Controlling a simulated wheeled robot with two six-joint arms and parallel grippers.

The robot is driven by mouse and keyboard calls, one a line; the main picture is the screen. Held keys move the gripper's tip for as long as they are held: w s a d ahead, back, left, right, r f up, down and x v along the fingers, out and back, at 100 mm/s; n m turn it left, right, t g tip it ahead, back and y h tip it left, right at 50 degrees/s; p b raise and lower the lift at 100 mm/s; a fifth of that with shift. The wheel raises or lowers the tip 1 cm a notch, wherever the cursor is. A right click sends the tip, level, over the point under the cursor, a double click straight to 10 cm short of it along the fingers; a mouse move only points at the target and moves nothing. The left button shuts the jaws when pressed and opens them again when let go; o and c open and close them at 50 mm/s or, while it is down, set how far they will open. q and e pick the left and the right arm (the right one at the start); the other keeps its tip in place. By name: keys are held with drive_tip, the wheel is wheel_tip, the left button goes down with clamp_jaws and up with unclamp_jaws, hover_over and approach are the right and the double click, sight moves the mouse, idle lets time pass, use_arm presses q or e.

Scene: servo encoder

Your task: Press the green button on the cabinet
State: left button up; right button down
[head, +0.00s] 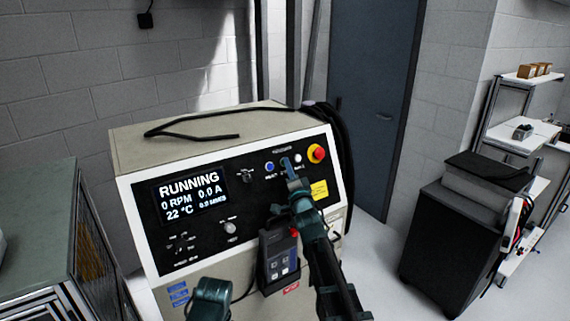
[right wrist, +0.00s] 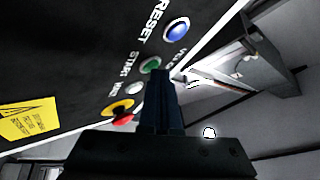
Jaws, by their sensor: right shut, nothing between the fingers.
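The cabinet (head: 130,150) has a black front panel with a lit screen (head: 192,195) reading RUNNING. My right gripper (head: 287,166) is shut and empty, with its tips at the panel's row of buttons. In the head view the gripper covers the green button. In the right wrist view the green button (right wrist: 151,65), labelled START, shows just beyond the shut fingertips (right wrist: 160,76), which overlap its lower edge. I cannot tell whether they touch it. My left gripper is not in view; a teal part of my own body shows at the bottom.
A blue RESET button (head: 269,167) is left of the gripper; a white lamp (head: 298,157) and a red emergency knob (head: 317,153) are right. A handheld box (head: 278,258) hangs on the front. A black cable (head: 190,131) lies on top.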

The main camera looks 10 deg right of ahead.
drive_tip(key=shift+s+d+r, duration=0.15)
drive_tip(key=shift+s+r, duration=0.1)
drive_tip(key=shift+s, duration=0.15)
drive_tip(key=s+p, duration=0.1)
drive_tip(key=s+d+r+p, duration=0.1)
drive_tip(key=s, duration=0.1)
drive_tip(key=s+r+p, duration=0.1)
drive_tip(key=s, duration=0.1)
drive_tip(key=shift+d+r, duration=0.25)
drive_tip(key=shift+d, duration=0.15)
idle(0.5)
